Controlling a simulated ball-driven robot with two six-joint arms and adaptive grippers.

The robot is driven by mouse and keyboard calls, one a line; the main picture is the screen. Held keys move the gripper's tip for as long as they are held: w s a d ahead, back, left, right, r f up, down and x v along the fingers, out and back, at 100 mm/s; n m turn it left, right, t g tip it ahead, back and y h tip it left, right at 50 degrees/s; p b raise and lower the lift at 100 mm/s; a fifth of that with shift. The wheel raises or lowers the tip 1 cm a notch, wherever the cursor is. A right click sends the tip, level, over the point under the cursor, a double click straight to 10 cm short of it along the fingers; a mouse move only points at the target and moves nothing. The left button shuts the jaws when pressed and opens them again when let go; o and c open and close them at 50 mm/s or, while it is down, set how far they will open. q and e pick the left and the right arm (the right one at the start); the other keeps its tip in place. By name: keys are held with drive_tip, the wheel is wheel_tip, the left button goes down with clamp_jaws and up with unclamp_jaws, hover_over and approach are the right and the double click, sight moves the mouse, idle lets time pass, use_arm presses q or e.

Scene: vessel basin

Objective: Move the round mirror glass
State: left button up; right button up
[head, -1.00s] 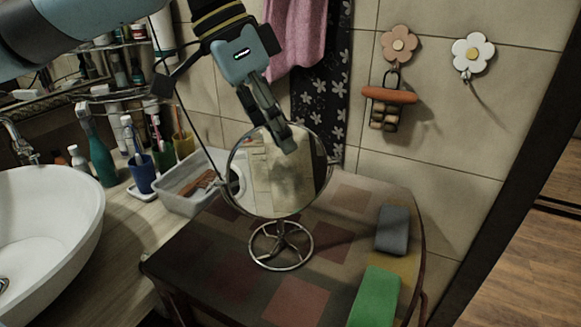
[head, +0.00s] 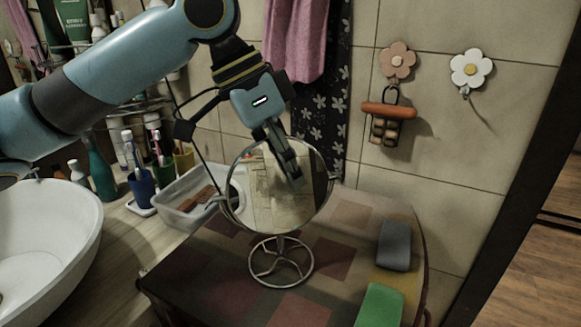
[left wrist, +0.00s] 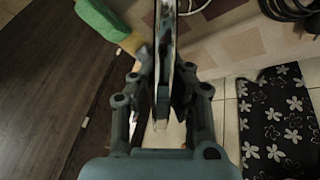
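The round mirror glass (head: 262,200) stands upright in a thin metal ring on a round wire stand (head: 281,262) on the checkered table. My left gripper (head: 290,170) reaches down over its upper edge, with one finger in front of the face. In the left wrist view the glass (left wrist: 162,60) shows edge-on between the two fingers (left wrist: 163,100). The fingers are partly spread, with narrow gaps beside the glass; contact is hard to judge. The far finger is mostly hidden in the head view. My right gripper is in neither view.
A grey block (head: 394,246) and a green block (head: 379,306) lie at the table's right. A clear plastic bin (head: 185,205), cups and a white basin (head: 45,235) stand left. A tiled wall with towels is close behind the mirror.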

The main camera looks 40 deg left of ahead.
use_arm(q)
clamp_jaws()
drive_tip(key=shift+r+p, duration=0.1)
drive_tip(key=shift+p, duration=0.35)
drive_tip(key=h+p, duration=0.1)
drive_tip(key=p, duration=0.1)
drive_tip(key=g+h+p, duration=0.1)
drive_tip(key=shift+w+a+n+h+p, duration=0.15)
drive_tip(key=shift+a+n+h+p, duration=0.15)
drive_tip(key=shift+p, duration=0.1)
drive_tip(key=shift+w+a+f+n+g+h+p, duration=0.15)
drive_tip(key=shift+f+n+g+h, duration=0.2)
drive_tip(key=shift+h, duration=0.7)
drive_tip(key=shift+a+f+n+g+h+p, duration=0.15)
drive_tip(key=shift+g+h, duration=0.3)
drive_tip(key=shift+h, duration=0.65)
drive_tip(key=shift+w+a+f+n+g+h+p, duration=0.1)
drive_tip(key=shift+f+n+g+h+p, duration=0.2)
drive_tip(key=shift+h, duration=0.75)
